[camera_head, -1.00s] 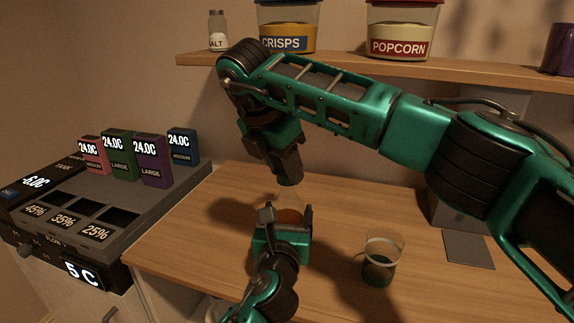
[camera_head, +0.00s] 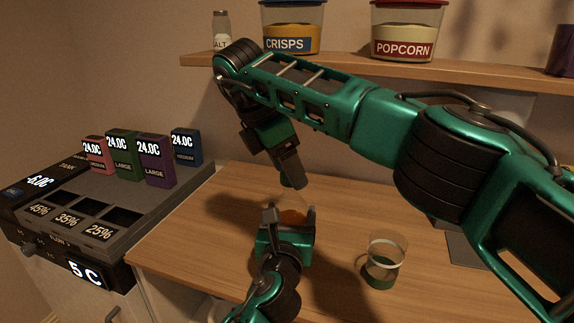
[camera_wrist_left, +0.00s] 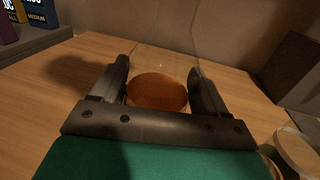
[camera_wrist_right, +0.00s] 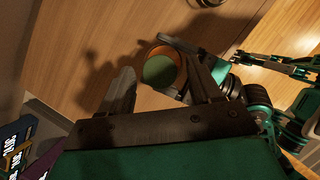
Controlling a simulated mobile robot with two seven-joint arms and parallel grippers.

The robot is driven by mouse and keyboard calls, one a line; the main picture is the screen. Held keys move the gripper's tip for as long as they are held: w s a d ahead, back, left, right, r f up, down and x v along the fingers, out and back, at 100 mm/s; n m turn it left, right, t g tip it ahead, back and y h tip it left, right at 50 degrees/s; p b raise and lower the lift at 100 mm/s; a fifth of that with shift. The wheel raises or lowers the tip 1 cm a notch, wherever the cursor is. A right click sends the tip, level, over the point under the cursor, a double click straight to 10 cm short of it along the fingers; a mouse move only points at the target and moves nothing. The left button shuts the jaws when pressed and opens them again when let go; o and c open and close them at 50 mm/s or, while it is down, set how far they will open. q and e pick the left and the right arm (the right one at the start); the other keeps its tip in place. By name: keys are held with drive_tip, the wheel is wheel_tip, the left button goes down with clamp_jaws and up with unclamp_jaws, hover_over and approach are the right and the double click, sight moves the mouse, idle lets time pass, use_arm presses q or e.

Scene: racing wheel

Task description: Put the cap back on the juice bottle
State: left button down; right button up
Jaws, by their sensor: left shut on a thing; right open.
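The clear juice bottle (camera_head: 292,214), with orange juice in its lower part, stands on the wooden table. My left gripper (camera_head: 288,212) is shut around its lower body; the left wrist view shows the juice (camera_wrist_left: 157,92) between the fingers. A dark green round cap (camera_head: 293,181) shows above the bottle, just below my right gripper (camera_head: 290,170). From above, the right wrist view shows the cap (camera_wrist_right: 160,71) inside the bottle's orange outline, between and beyond the open right fingers. I cannot tell whether it is fully seated.
A clear glass (camera_head: 384,262) with a green base stands to the right of the bottle. A grey dispenser (camera_head: 110,210) with colored boxes is at the left. A shelf (camera_head: 350,68) with crisps and popcorn tubs is above and behind. The table between bottle and glass is clear.

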drive_tip(key=shift+r, duration=0.1)
drive_tip(key=shift+r, duration=2.15)
drive_tip(key=shift+c, duration=0.3)
